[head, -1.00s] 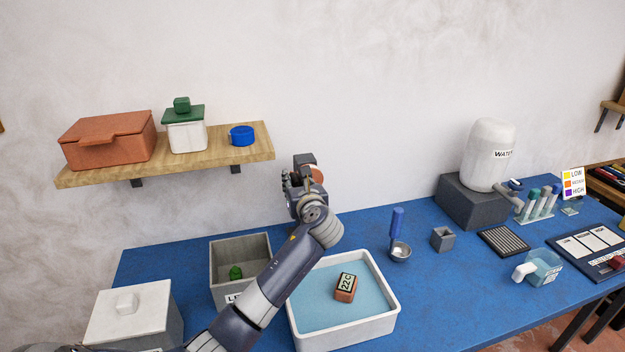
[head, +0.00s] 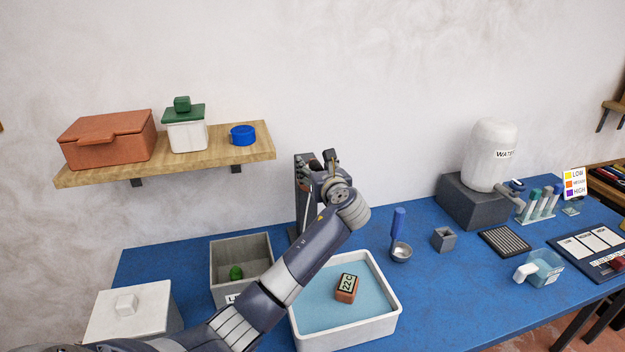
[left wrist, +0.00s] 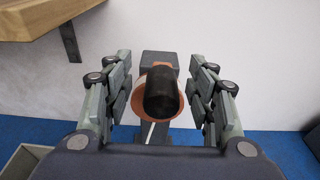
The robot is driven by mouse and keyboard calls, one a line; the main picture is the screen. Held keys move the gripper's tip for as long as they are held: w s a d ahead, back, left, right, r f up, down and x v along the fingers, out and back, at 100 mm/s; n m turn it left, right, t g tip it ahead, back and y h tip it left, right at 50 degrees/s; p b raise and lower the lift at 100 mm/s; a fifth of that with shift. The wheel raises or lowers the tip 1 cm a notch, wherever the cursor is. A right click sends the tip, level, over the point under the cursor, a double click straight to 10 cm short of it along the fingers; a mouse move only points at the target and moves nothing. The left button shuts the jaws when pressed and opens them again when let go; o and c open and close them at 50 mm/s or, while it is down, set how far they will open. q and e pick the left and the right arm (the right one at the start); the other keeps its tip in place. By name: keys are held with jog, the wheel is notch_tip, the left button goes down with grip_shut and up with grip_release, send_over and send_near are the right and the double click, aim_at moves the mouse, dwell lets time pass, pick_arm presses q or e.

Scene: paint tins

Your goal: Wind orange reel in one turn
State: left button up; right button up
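The orange reel (left wrist: 141,109) shows in the left wrist view as an orange disc on a dark stand (left wrist: 158,59). A black cylindrical knob (left wrist: 162,93) sticks out toward the camera and covers the disc's middle. My left gripper (left wrist: 160,100) is open, with one finger on each side of the knob and gaps to both. In the head view my left gripper (head: 330,163) is by the dark stand (head: 303,190) at the back of the table, and the reel is hidden behind it. My right gripper is not in view.
A wooden shelf (head: 225,155) holds an orange box, a white jar and a blue tin left of the stand. A grey bin (head: 240,252) and a white water tray (head: 393,296) lie under my left arm. A blue-handled ladle (head: 398,222) stands to the right.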

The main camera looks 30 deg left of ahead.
aim_at(319, 169)
pick_arm(q)
jog(key=shift+d, duration=0.1)
jog(key=shift+s+d+r+p, duration=0.2)
jog(key=shift+d+p, duration=0.1)
jog(key=shift+p, duration=0.15)
jog(key=p+v, duration=0.4)
jog(key=shift+s+d, duration=0.1)
jog(key=shift+p+v, duration=0.7)
jog(key=shift+v, duration=0.05)
jog(key=shift+s+d+f, duration=0.1)
jog(key=shift+s+d, duration=0.15)
jog(key=shift+f, duration=0.1)
